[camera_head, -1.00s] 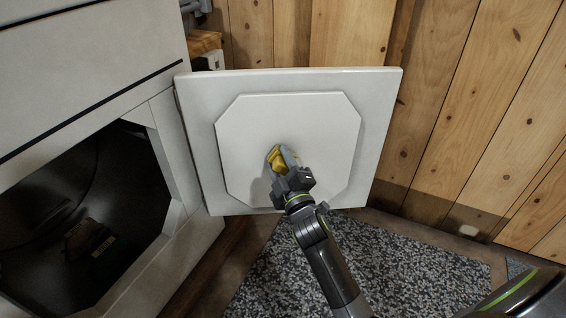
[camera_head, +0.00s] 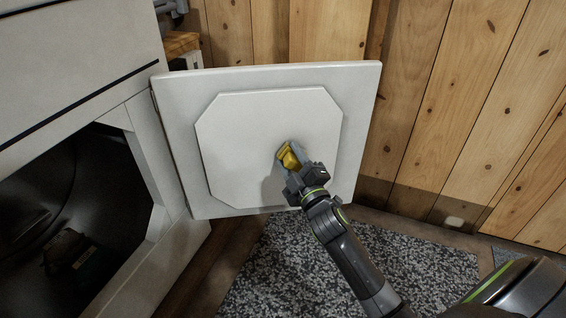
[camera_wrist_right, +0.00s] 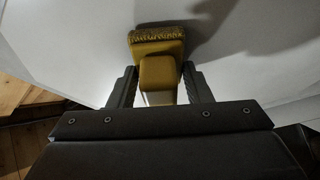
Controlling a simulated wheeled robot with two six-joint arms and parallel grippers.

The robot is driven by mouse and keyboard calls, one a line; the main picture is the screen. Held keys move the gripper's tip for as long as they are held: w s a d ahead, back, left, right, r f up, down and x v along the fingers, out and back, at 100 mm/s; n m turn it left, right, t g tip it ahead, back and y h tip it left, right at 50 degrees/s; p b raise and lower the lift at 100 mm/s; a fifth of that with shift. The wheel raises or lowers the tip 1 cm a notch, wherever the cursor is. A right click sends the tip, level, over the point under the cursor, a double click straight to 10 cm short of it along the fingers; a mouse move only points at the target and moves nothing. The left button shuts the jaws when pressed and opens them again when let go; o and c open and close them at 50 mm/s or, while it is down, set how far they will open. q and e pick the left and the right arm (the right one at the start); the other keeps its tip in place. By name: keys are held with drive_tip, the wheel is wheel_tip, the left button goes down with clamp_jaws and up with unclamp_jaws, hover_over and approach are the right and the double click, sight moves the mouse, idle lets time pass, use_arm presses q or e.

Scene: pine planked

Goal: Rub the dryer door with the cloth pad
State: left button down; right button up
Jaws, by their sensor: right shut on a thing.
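The dryer door (camera_head: 240,130) stands open from the white dryer (camera_head: 75,55), its inner face with a raised octagonal panel towards me. My right gripper (camera_head: 291,163) is in front of the lower middle of that panel, shut on the yellow cloth pad (camera_head: 286,155). In the right wrist view the pad (camera_wrist_right: 157,66) sits between the two fingers (camera_wrist_right: 158,88), and its fuzzy far end is at or very near the white door surface (camera_wrist_right: 80,40). I cannot tell for certain whether it touches. My left gripper is not in view.
The dark drum opening (camera_head: 75,200) is at left, with a dark object inside. A wood plank wall (camera_head: 450,100) stands behind and to the right of the door. A speckled grey rug (camera_head: 270,265) lies on the floor below.

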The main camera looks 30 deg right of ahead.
drive_tip(key=shift+s+d+f+b, duration=0.1)
drive_tip(key=shift+s+d+b, duration=0.25)
drive_tip(key=shift+d, duration=0.3)
drive_tip(key=shift+s+d+b, duration=0.1)
drive_tip(key=shift+d+b, duration=0.35)
drive_tip(key=shift+d, duration=0.2)
drive_tip(key=shift+s+d, duration=0.15)
drive_tip(key=shift+d, duration=0.3)
drive_tip(key=s+a+p, duration=0.1)
drive_tip(key=s+a, duration=0.1)
drive_tip(key=s, duration=0.3)
drive_tip(key=shift+s, duration=0.3)
drive_tip(key=shift+s+a+p, duration=0.1)
drive_tip(key=shift+a+p, duration=0.05)
drive_tip(key=shift+p, duration=0.15)
drive_tip(key=shift+s+a+p, duration=0.25)
drive_tip(key=shift+s, duration=0.4)
drive_tip(key=shift+s+a+p, duration=0.2)
drive_tip(key=shift+s+a, duration=0.05)
drive_tip(key=shift+s, duration=0.4)
